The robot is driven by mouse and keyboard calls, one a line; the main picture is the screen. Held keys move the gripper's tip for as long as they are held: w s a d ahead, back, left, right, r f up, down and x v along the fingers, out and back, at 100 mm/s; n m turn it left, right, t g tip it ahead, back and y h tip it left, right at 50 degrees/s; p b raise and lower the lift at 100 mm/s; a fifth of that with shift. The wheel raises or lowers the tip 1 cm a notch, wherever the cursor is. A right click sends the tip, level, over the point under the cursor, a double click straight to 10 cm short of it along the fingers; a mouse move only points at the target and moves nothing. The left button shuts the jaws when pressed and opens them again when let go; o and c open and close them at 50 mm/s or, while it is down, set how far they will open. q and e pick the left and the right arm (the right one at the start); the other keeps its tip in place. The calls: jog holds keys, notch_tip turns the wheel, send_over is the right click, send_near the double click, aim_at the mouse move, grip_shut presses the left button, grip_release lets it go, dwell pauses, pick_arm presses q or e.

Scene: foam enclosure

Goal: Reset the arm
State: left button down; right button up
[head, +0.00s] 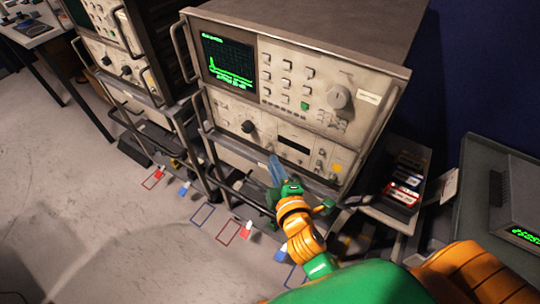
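My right arm (303,235), orange and green, reaches in from the lower right. Its gripper (280,178) is in front of the lower panel of a beige rack instrument (275,75) with a lit green screen. A bluish, translucent piece (275,168) shows at the gripper's tip; I cannot tell whether it is a finger or a separate thing. The finger gap is too small and covered to read, and contact with the panel cannot be judged. My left gripper is not in view.
A second instrument rack (108,35) stands at the left. Small red-and-white (153,180) and blue-and-white (185,188) pieces lie on the floor near outlined rectangles (203,215). A tray of cartridges (405,180) and a grey device (515,205) are at the right. The left floor is clear.

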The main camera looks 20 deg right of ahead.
jog(key=shift+s+r, duration=0.1)
jog(key=shift+s, duration=0.2)
jog(key=s+a+f+m+g+y, duration=0.15)
jog(key=s+f+g, duration=0.35)
jog(key=f, duration=0.8)
jog(key=s+f+m+g+y, duration=0.1)
jog(key=s+f+m+g, duration=0.35)
jog(key=f, duration=0.85)
jog(key=s+d+f+m+g, duration=0.1)
jog(key=s+d+f+m, duration=0.1)
jog(key=s, duration=0.5)
jog(key=s+d+f+m+g, duration=0.1)
jog(key=s+d+f+g, duration=0.1)
jog(key=s+f, duration=0.3)
jog(key=s+d+f+m+g+h, duration=0.1)
jog(key=s+d+f+m, duration=0.1)
jog(key=s, duration=0.7)
jog(key=shift+s+d+f+m, duration=0.2)
jog(key=shift+s+f+m, duration=0.15)
jog(key=shift+f, duration=0.45)
